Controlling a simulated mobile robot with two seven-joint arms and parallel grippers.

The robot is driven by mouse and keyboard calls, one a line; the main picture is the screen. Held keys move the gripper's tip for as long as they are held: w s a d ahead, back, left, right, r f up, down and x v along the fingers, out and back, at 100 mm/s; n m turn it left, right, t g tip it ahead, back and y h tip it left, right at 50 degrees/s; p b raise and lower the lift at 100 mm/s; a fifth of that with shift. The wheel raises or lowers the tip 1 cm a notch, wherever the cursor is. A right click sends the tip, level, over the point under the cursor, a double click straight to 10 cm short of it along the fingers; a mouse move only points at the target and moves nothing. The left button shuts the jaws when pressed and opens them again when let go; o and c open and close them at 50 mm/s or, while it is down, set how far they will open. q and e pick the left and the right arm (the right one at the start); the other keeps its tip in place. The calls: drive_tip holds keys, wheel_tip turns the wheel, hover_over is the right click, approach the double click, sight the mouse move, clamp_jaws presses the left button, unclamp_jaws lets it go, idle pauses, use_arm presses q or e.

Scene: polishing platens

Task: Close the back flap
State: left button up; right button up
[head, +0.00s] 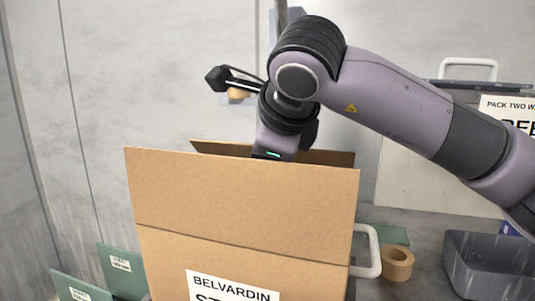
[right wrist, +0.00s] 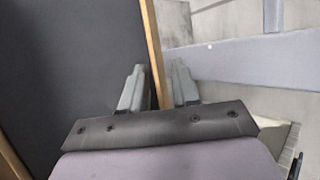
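A cardboard box (head: 165,262) stands open in the middle of the head view. Its near flap (head: 240,195) is upright and faces me. The back flap (head: 332,157) also stands up behind it, mostly hidden by the near flap and my right wrist. My right arm reaches over from the right and points down at the back flap; its fingers are hidden there. In the right wrist view my right gripper (right wrist: 159,75) is open, with a cardboard edge (right wrist: 152,45) between its two fingers. I cannot tell whether they touch it. My left gripper is not in view.
A white handle (head: 372,250), a tape roll (head: 397,263) and a grey bin (head: 490,265) are right of the box. Green labelled pieces (head: 122,268) stand at the left. A pale labelled panel (head: 425,185) is behind my right arm.

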drive_tip(key=v, duration=0.6)
drive_tip(key=shift+s+r, duration=0.3)
drive_tip(key=shift+s, duration=0.05)
